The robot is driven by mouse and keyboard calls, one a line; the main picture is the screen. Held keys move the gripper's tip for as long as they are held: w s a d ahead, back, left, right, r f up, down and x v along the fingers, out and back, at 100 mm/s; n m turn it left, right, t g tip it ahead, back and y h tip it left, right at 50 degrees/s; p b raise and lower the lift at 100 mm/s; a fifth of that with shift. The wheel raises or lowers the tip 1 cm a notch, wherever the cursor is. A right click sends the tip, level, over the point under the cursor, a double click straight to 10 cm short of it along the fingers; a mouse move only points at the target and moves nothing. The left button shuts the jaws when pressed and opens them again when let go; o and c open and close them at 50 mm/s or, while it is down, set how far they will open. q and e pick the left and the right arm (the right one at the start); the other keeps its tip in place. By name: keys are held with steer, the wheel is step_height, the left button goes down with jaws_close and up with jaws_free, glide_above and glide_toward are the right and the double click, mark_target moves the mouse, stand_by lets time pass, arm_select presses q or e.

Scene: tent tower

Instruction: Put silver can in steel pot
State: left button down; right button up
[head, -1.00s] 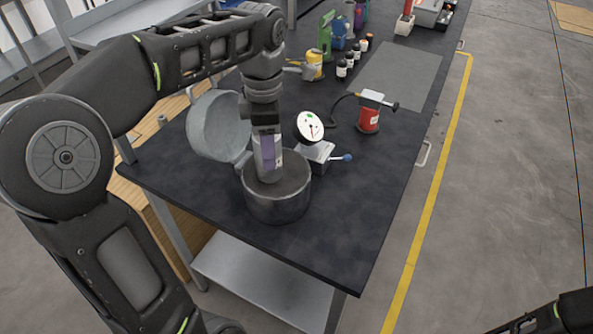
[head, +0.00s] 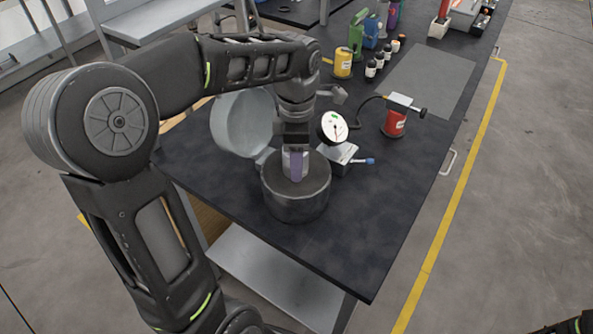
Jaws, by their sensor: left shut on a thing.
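The steel pot (head: 297,207) stands near the front end of the dark workbench, with its round lid (head: 240,122) swung open at the back left. My left gripper (head: 294,148) points straight down over the pot's mouth. It is shut on the silver can (head: 294,166), which has a purple label and is upright. The can's lower end shows inside the pot's rim; I cannot tell whether it touches the bottom. The gripper covers the can's top. My right gripper is not in view; only a dark piece of my right arm shows at the bottom right corner.
A dial gauge (head: 332,127) on a grey block with a blue-tipped lever stands close to the pot's right. Farther back are a red canister (head: 394,122), a yellow can (head: 342,64), several small bottles and a grey mat (head: 428,80). The bench's front right is clear.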

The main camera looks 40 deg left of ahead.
arm_select(q)
steer(key=shift+f, duration=0.1)
steer(key=shift+f, duration=1.85)
steer(key=shift+f, duration=0.1)
steer(key=c, duration=0.6)
jaws_free()
step_height(320, 180, up, 12)
steer(key=shift+r, duration=0.1)
